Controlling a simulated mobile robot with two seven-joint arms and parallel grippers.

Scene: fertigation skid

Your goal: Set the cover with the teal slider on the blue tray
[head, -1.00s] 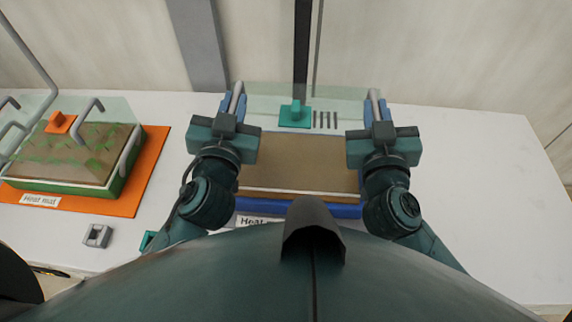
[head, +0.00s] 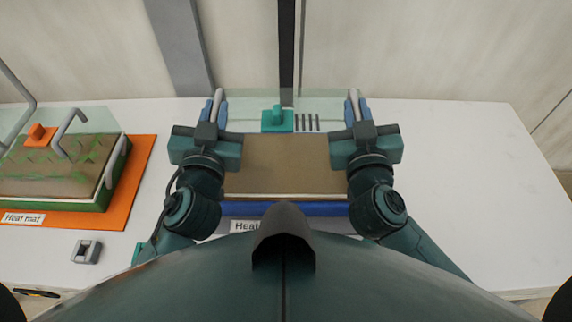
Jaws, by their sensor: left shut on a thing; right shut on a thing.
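The clear cover (head: 245,100) carries a teal slider (head: 277,120) and dark vent slots. It has a grey handle at each side. My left gripper (head: 216,108) is shut on its left handle, and my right gripper (head: 356,108) is shut on its right handle. The blue tray (head: 290,209), filled with brown soil, stands below and nearer to me. The cover's far part shows beyond the soil; its near edge is hard to make out. I cannot tell whether the cover touches the tray. My grippers and arms hide the tray's sides.
At left, a green tray (head: 100,204) under a clear cover with an orange slider (head: 40,134) stands on an orange mat (head: 138,165). A small grey block (head: 86,251) lies in front. The white table (head: 460,190) is clear at right. A wall stands behind.

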